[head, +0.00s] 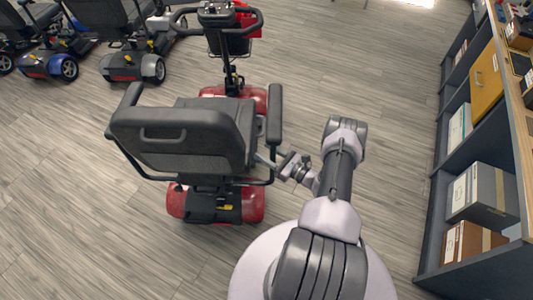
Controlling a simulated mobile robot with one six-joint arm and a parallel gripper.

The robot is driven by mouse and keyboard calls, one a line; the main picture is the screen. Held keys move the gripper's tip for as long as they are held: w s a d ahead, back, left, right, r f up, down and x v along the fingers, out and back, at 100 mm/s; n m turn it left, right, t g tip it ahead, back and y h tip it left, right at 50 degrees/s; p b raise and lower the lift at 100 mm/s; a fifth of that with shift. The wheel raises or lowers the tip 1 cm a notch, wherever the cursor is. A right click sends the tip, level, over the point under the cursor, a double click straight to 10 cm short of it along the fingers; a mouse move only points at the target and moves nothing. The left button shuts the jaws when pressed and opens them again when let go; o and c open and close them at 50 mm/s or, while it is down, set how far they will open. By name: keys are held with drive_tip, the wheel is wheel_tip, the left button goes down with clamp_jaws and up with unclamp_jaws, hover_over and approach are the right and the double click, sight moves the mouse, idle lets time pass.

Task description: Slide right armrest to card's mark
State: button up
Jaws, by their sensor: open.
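A red mobility scooter with a dark seat (185,138) stands in front of me, seen from behind and above. Its right armrest (274,115) is a dark upright-looking pad on the picture's right side of the seat. A bent dark tube runs below it toward the seat base. The left armrest (125,105) is on the other side. My gripper (268,161) is open beside the lower part of the right armrest's support, at the seat's right edge. Whether it touches the tube I cannot tell. The card and its mark cannot be made out.
More scooters (130,64) stand at the upper left. The scooter's handlebar (216,15) and a red-and-black basket are at the front. Wooden floor (370,85) is clear between scooter and shelves.

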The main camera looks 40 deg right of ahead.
clamp_jaws()
idle(1.4)
